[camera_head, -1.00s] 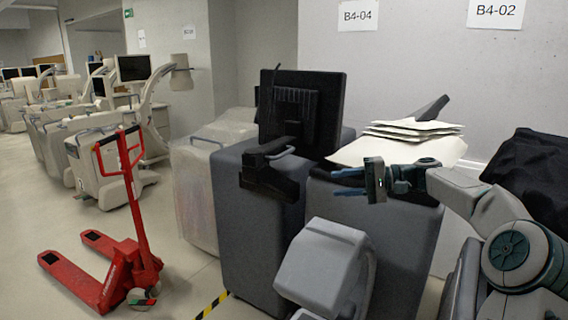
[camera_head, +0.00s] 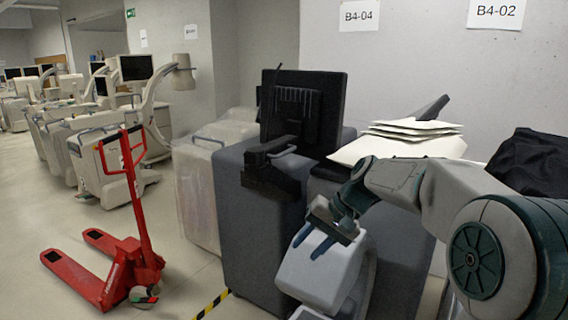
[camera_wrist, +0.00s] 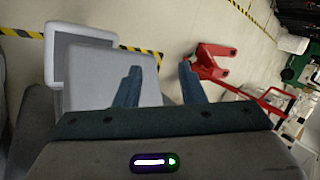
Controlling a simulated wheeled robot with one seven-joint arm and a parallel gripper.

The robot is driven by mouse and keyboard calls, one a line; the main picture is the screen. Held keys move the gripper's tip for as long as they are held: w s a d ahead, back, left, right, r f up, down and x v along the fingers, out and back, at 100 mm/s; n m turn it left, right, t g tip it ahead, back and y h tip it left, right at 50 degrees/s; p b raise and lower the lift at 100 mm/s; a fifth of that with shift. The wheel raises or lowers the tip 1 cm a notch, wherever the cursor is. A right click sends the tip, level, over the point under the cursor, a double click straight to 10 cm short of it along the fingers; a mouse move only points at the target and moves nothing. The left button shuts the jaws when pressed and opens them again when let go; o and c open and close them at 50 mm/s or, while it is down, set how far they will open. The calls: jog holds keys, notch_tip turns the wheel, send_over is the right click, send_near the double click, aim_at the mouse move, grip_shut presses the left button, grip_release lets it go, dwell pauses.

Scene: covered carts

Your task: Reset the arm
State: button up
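My gripper (camera_head: 310,243) is in front of the grey carts in the head view, with its blue fingers pointing down and to the left. It overlaps the light grey padded seat-like part (camera_head: 322,272) in the picture; I cannot tell how close they are. My arm comes in from the right side of the head view.
A red pallet jack (camera_head: 125,255) stands on the floor at left and also shows in the wrist view (camera_wrist: 212,62). A grey cart (camera_head: 250,215) carries a black monitor (camera_head: 300,108). Papers (camera_head: 410,140) and a black cover (camera_head: 535,165) are behind my arm. Open floor lies at far left.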

jog(key=s+d+f+t+h, duration=0.1)
jog(key=s+d+f+h, duration=0.1)
jog(key=s, duration=0.6)
jog(key=s+d+f+n+h, duration=0.1)
jog(key=s+d, duration=0.3)
jog(key=s, duration=0.4)
jog(key=s+d+f+t+h, duration=0.1)
jog(key=s+d+f+h, duration=0.2)
jog(key=s, duration=0.5)
jog(key=shift+d+n+t+h, duration=0.15)
jog(key=shift+n+t+h, duration=0.15)
jog(key=shift+n+h, duration=0.15)
